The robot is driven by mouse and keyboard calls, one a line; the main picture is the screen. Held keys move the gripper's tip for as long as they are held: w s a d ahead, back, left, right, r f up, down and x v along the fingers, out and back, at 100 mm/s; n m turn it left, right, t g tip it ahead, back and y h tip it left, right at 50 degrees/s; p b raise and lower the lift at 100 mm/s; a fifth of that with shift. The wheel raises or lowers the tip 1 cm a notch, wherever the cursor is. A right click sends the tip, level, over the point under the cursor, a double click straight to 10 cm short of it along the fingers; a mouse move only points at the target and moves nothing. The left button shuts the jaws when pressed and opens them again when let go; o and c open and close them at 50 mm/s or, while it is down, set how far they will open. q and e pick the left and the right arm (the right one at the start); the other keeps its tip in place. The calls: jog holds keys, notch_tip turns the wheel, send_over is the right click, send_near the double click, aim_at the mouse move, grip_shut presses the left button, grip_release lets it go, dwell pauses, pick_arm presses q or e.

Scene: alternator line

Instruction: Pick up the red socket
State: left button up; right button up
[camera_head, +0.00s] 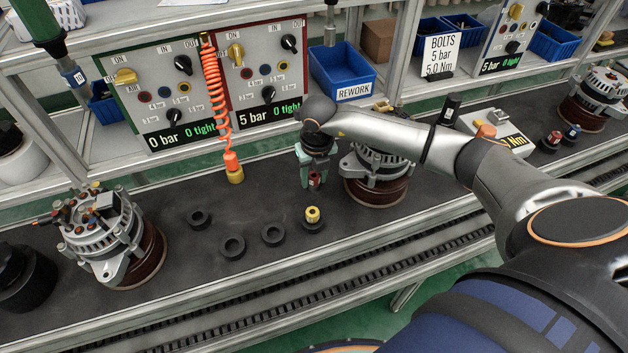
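A red socket (314,180) is at the tips of my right gripper (313,172), just left of the middle alternator (375,178). The gripper points down, its pale green fingers beside the socket, and it appears shut on it. The fingers and wrist hide the socket's upper part. No black holder ring shows under this socket. Another red socket (551,139) stands at the far right, beside a blue socket (573,132). My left gripper is not in view.
A yellow socket (312,215) stands in a black ring in front of my gripper. Empty black rings (273,234) lie to its left. Another alternator (100,235) is at left. An orange coiled hose (215,85) hangs behind. The dark bench between is mostly clear.

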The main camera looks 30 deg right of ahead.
grip_shut()
jog(key=shift+r, duration=0.15)
jog(key=shift+r, duration=0.2)
notch_tip(320, 180, up, 2)
jog(key=shift+r, duration=0.15)
jog(key=s+a+r+b, duration=0.1)
jog(key=s+a+r, duration=0.5)
jog(key=s+r, duration=0.4)
jog(key=s, duration=0.2)
jog(key=shift+s, duration=0.4)
